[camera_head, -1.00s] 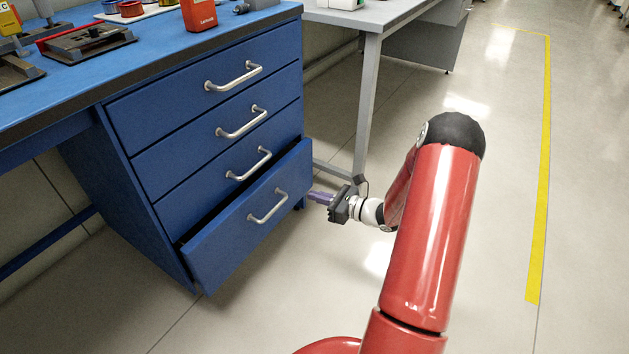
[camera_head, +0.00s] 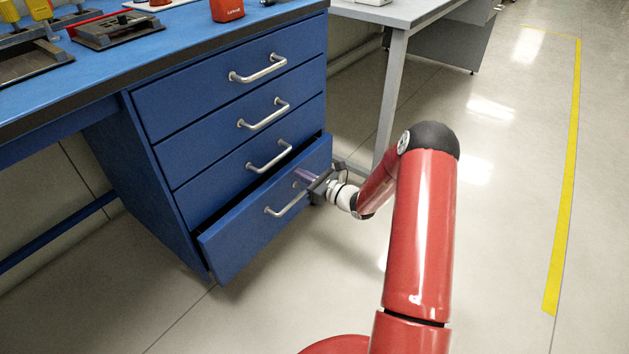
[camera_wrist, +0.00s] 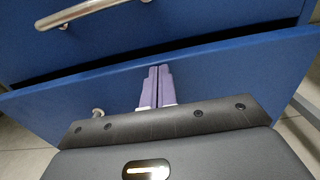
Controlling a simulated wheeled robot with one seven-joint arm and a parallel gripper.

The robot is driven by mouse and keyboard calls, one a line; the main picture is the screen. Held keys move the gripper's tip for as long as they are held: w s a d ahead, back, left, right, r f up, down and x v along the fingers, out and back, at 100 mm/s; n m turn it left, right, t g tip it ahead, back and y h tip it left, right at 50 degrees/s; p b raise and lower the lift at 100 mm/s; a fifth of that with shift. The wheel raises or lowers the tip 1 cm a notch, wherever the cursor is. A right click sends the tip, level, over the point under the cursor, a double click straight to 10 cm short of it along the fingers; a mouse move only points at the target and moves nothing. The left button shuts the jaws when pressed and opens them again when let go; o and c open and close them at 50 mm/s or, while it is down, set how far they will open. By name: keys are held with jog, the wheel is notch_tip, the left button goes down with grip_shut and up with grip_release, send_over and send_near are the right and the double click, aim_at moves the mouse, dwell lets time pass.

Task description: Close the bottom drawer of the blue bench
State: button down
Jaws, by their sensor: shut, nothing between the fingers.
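The blue bench (camera_head: 98,83) stands at the left with a stack of drawers facing me. Its bottom drawer (camera_head: 240,245) is pulled partly out, with a dark gap along its top edge; the drawers above it are flush. The bottom drawer's silver handle (camera_head: 287,206) is partly covered by my gripper. My gripper (camera_head: 300,176) is shut and empty, at the right part of that drawer's front. In the wrist view its purple fingers (camera_wrist: 156,84) lie side by side against or very near the drawer front (camera_wrist: 215,72); I cannot tell whether they touch.
A grey table (camera_head: 397,45) stands behind the bench to the right, its leg near my arm. Red and grey tools (camera_head: 118,29) lie on the bench top. The floor at the right is clear, with a yellow line (camera_head: 566,190).

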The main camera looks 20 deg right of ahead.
aim_at(288, 165)
jog(key=shift+w+a, duration=0.15)
jog(key=shift+w, duration=0.1)
jog(key=b+x, duration=0.2)
jog(key=x, duration=0.3)
jog(key=shift+f, duration=0.1)
jog(key=shift+w+a+r, duration=0.1)
jog(key=shift+w+r, duration=0.1)
jog(key=shift+r, duration=0.1)
